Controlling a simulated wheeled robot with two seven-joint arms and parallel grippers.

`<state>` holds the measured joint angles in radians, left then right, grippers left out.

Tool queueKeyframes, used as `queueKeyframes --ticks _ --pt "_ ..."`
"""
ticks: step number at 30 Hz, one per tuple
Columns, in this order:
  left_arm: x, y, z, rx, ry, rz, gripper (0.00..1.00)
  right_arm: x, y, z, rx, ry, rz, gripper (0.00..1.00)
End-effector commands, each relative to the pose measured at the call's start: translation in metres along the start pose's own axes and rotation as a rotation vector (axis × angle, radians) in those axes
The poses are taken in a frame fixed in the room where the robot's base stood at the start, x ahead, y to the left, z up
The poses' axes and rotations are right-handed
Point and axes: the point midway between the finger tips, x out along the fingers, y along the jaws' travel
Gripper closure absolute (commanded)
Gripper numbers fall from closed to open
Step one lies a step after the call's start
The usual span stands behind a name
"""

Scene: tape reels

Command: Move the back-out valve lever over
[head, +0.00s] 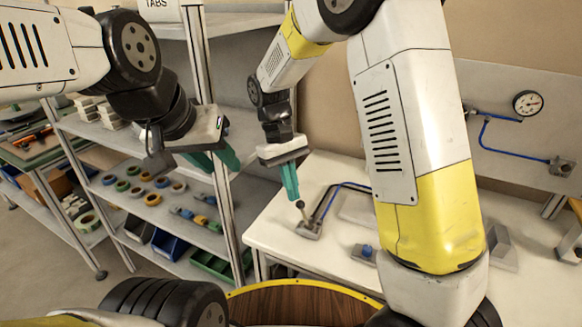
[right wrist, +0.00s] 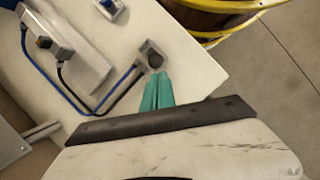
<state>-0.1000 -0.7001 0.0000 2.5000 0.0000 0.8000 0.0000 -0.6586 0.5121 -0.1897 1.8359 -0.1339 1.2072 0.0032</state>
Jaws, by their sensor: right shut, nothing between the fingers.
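The valve is a small grey block (head: 309,229) on the white bench, with a short lever ending in a dark round knob (head: 300,204). The knob also shows in the right wrist view (right wrist: 155,60). My right gripper (head: 292,198) has its green fingers together, pointing down, with tips right at the knob. In the right wrist view the shut fingertips (right wrist: 159,76) are just beside the knob; whether they touch it I cannot tell. Nothing is between them. My left gripper (head: 222,166) is in front of the shelf, away from the valve, with its green fingers apart and empty.
Blue and black hoses (head: 328,201) run from the valve across the bench (head: 270,229). A block with a blue knob (head: 364,252) sits nearer. A gauge (head: 527,103) is on the back panel. A shelf with tape rolls (head: 152,199) stands left. A yellow-rimmed wooden reel (head: 300,287) is in front.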

Motion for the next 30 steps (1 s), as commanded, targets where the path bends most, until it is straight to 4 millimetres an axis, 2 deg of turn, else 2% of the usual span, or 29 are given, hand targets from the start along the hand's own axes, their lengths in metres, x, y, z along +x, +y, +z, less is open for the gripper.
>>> queueKeyframes --ticks 14,30 --pt "0.0 0.0 0.0 0.0 0.0 0.0 0.64 0.002 0.001 0.001 0.0 0.008 -0.005 1.0" --pt "0.0 0.0 0.0 0.0 0.0 0.0 0.64 0.0 0.007 0.012 -0.013 0.1 -0.065 1.0"
